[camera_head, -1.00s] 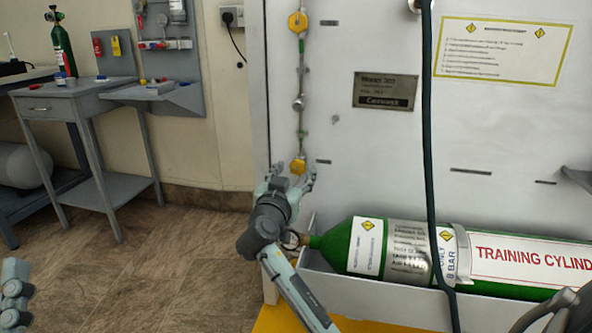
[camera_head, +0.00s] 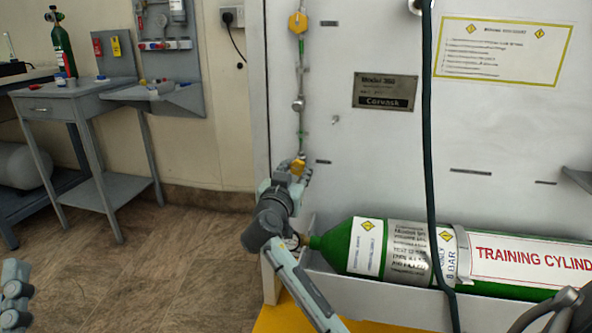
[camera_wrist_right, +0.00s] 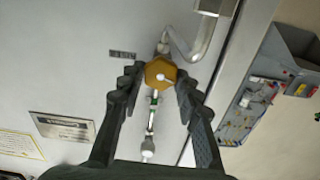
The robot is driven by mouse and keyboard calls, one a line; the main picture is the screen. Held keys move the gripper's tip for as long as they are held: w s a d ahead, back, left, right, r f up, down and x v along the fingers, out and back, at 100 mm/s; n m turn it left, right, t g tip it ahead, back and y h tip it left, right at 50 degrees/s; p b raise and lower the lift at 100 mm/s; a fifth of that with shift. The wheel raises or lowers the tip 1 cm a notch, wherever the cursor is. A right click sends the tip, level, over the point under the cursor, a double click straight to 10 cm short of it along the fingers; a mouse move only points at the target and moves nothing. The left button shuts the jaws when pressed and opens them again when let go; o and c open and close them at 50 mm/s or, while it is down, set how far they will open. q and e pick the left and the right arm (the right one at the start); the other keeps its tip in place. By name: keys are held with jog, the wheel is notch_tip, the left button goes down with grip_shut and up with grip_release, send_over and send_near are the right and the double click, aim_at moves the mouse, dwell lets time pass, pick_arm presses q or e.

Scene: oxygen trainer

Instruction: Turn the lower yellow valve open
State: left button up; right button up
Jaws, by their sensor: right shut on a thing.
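The lower yellow valve (camera_head: 298,166) is a small yellow knob at the lower end of a thin vertical pipe on the white panel. In the right wrist view the yellow knob (camera_wrist_right: 160,72) sits between the fingertips. My right gripper (camera_head: 291,173) is shut on this valve, with a finger on each side (camera_wrist_right: 159,80). The fingers partly hide the knob in the head view. A grey jointed part at the lower left edge seems to be my left gripper (camera_head: 14,295), cut off by the frame; its jaws cannot be read.
An upper yellow valve (camera_head: 298,22) sits higher on the same pipe. A green training cylinder (camera_head: 340,246) lies in a white tray below right. A dark hose (camera_head: 427,150) hangs before the panel. A grey side table (camera_head: 70,100) stands at left, with open floor between.

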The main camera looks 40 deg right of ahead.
jog(key=shift+n, duration=0.4)
jog(key=n+p, duration=0.1)
jog(key=n, duration=0.1)
jog(key=shift+n+p, duration=0.4)
jog(key=n+p, duration=0.1)
jog(key=n, duration=0.2)
pick_arm(q)
jog(key=w+a+f+g+y, duration=0.1)
jog(key=w+f+g+y, duration=0.2)
jog(key=f+g, duration=0.3)
jog(key=shift+f+g, duration=0.4)
jog(key=shift+f, duration=2.05)
jog(key=shift+w+a, duration=0.1)
pick_arm(e)
jog(key=o, duration=1.2)
jog(key=shift+c, duration=0.2)
jog(key=shift+a, duration=0.1)
jog(key=v, duration=0.7)
jog(key=shift+a, duration=0.2)
